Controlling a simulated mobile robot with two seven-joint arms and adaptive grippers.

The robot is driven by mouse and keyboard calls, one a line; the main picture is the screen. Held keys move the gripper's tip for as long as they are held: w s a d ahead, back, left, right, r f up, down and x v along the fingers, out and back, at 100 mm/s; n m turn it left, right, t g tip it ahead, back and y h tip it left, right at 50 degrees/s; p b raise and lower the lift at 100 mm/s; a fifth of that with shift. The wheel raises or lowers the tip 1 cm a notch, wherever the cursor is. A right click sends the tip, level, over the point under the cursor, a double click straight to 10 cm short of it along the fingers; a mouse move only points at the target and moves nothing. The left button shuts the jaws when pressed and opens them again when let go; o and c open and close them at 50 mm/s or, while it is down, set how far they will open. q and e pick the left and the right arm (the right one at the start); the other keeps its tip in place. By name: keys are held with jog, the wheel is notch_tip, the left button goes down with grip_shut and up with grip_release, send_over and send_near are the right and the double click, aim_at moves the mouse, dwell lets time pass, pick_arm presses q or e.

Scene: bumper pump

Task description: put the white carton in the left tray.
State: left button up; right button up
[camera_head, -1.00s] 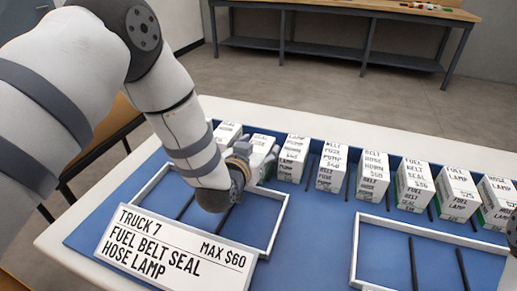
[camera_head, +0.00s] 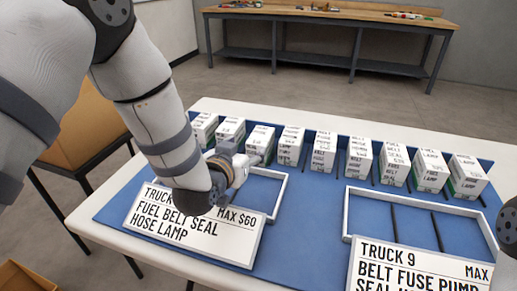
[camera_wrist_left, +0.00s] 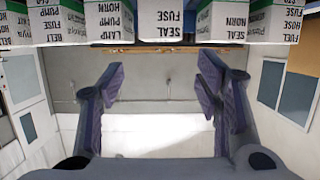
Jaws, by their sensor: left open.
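Several white cartons with black print stand in a row along the back of the blue mat; one (camera_head: 290,146) is near the middle-left. The pictures do not single one out. My left gripper (camera_head: 249,163) is just in front of the row, above the back of the left tray (camera_head: 278,200), and covers part of that tray. In the left wrist view the gripper (camera_wrist_left: 161,82) is open with nothing between its fingers. A carton labelled SEAL FUSE (camera_wrist_left: 161,22) appears at the top there, beyond the fingertips. My right gripper is not in view.
A sign reading TRUCK 7 (camera_head: 192,226) fronts the left tray. The right tray (camera_head: 346,215) has a TRUCK 9 sign (camera_head: 420,272). Dark divider strips cross the trays. Blue mat (camera_head: 310,205) is bare between the trays. A wooden bench (camera_head: 330,15) stands far behind.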

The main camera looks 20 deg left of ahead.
aim_at(258, 140)
pick_arm(q)
jog(key=x, duration=0.4)
jog(key=b+x, duration=0.1)
jog(key=x, duration=0.2)
jog(key=b+x, duration=0.1)
jog(key=x, duration=0.3)
jog(key=shift+w+a+f, duration=0.1)
jog(key=shift+w+f, duration=0.15)
jog(key=shift+f, duration=0.15)
jog(key=shift+w+r, duration=0.1)
jog(key=shift+r, duration=0.15)
jog(key=c, duration=1.3)
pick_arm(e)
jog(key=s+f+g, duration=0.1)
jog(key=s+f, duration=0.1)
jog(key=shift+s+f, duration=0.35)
